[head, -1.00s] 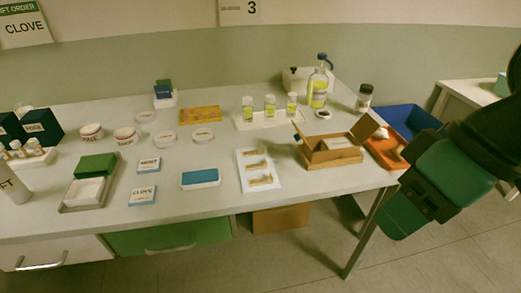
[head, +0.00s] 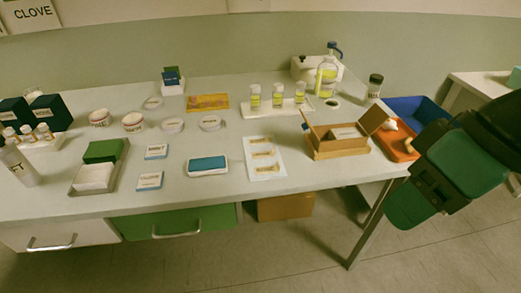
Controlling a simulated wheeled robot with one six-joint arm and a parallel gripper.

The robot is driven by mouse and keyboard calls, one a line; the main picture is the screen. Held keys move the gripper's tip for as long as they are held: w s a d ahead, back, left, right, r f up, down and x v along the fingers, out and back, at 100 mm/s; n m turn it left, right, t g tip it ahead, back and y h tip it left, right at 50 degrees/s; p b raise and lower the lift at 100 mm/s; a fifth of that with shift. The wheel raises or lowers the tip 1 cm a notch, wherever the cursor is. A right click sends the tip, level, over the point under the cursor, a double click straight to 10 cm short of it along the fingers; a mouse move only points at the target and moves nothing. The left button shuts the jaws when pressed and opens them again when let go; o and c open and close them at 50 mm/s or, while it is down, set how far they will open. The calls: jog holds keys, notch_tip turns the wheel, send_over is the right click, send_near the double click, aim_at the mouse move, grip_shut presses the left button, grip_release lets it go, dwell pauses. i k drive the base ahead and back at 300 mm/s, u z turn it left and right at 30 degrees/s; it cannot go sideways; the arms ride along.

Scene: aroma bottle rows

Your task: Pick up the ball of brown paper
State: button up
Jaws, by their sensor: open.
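I cannot make out a ball of brown paper in the head view. The brown things that show are an open cardboard box (head: 338,153) at the table's right end, with a pale block in it, and a plain brown box (head: 285,207) under the table. A pale shape lies at an orange tray (head: 401,147) beside the open box, too small to identify. My arm, black and green, fills the right edge and hides the floor behind it. My gripper's fingertips do not show.
The white table (head: 225,209) holds bottles, round tins, labelled boxes and a white card (head: 279,174) with several small strips. A blue bin (head: 416,110) stands past the right end. A green drawer (head: 172,223) is below the front edge. Floor at the front right is clear.

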aim_at(405, 142)
jog(key=z, duration=0.4)
jog(key=k, duration=0.55)
jog(key=z, duration=0.5)
jog(key=i, duration=1.4)
jog(key=u, duration=0.8)
